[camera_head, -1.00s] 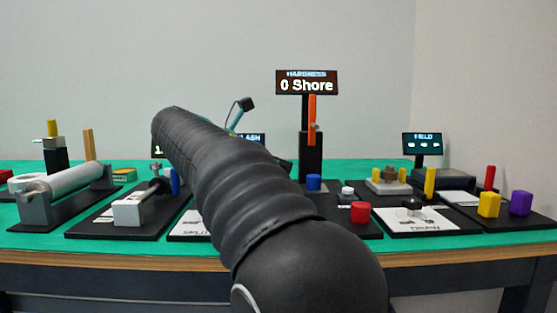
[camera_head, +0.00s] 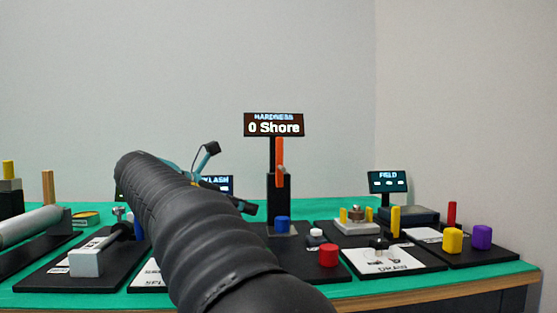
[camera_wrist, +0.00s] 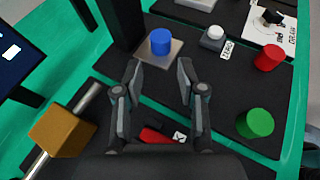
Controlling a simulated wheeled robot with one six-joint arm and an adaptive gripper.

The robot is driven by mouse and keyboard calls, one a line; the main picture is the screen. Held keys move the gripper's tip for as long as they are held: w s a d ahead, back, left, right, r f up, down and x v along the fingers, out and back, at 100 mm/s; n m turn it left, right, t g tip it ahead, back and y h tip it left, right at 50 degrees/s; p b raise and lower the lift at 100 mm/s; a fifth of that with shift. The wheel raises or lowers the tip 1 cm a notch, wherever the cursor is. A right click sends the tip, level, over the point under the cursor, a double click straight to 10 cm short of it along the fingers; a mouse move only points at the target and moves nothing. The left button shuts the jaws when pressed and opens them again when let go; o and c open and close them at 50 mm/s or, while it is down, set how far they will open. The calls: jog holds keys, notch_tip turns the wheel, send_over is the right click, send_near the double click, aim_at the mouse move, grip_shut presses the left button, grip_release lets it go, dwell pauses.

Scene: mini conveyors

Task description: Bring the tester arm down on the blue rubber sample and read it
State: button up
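The hardness tester is a black post (camera_head: 279,195) with an orange arm (camera_head: 280,160) standing upright along it. Its display (camera_head: 274,125) on top reads "0 Shore". The blue sample (camera_head: 282,224) stands at the foot of the post; in the wrist view the blue sample (camera_wrist: 161,41) sits on a tan plate (camera_wrist: 168,59). A red sample (camera_head: 328,255) and a green sample (camera_wrist: 255,123) stand apart on the same black base. My gripper (camera_wrist: 159,68) is open and empty, its fingertips pointing toward the blue sample. The orange arm is outside the wrist view.
A white button (camera_wrist: 212,36) labelled "ZERO" is beside the plate. A brown block (camera_wrist: 62,130) on a metal rod is left of my gripper. A red piece (camera_wrist: 157,136) lies below the fingers. A field station (camera_head: 388,181) and yellow and purple blocks are to the right.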

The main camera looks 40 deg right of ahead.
jog(key=shift+w+d+r+m, duration=0.1)
jog(key=shift+w+r+m, duration=0.15)
jog(key=shift+r+m, duration=0.1)
jog(key=c, duration=0.4)
jog(key=w+r+m+p, duration=0.1)
jog(key=r+m, duration=0.1)
jog(key=w+d+r+m+h+p, duration=0.1)
jog(key=w+r+m+p, duration=0.1)
jog(key=m, duration=0.1)
jog(key=w+d+r+m+g+p, duration=0.1)
jog(key=w+r+m+p, duration=0.1)
jog(key=shift+w+r+m+h, duration=0.1)
jog(key=shift+w+m+h, duration=0.05)
jog(key=shift+m+h, duration=0.25)
grip_shut()
jog(key=w+d+r+m+g+h+p, duration=0.2)
jog(key=w+r+m+p, duration=0.3)
jog(key=m, duration=0.6)
jog(key=shift+w+r+m, duration=0.35)
jog(key=shift+w+r, duration=0.1)
jog(key=shift+r, duration=0.05)
jog(key=shift+d, duration=0.1)
